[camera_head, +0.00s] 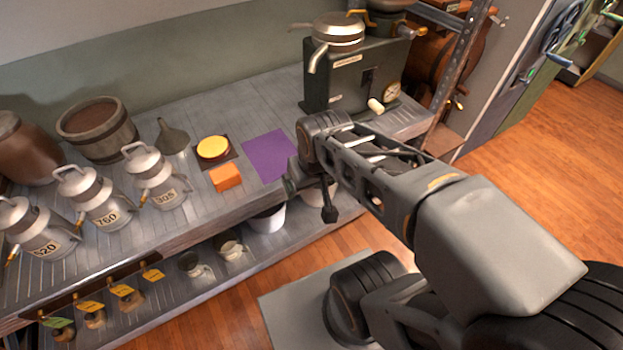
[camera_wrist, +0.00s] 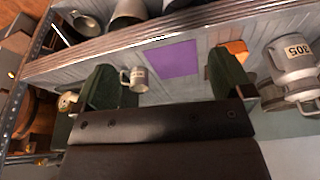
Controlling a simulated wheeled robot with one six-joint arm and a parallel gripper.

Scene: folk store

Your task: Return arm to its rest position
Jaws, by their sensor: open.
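My gripper (camera_wrist: 167,75) shows in the wrist view as two dark green fingers set wide apart. It is open, with no object clasped between them. In the head view my arm reaches left over the front edge of the counter (camera_head: 90,262), and the gripper (camera_head: 312,192) is seen from the side near the purple mat (camera_head: 268,156). The purple mat also shows between the fingers in the wrist view (camera_wrist: 173,60). A small pale mug (camera_wrist: 138,79) appears just beside the left finger; whether it touches is unclear.
Metal cans (camera_head: 155,178) line the counter's left. An orange block (camera_head: 225,178) and a yellow round item (camera_head: 213,148) sit beside the mat. A dark machine (camera_head: 350,80) stands behind my arm, next to a metal rack post (camera_head: 458,70). Wooden floor (camera_head: 545,125) at right is clear.

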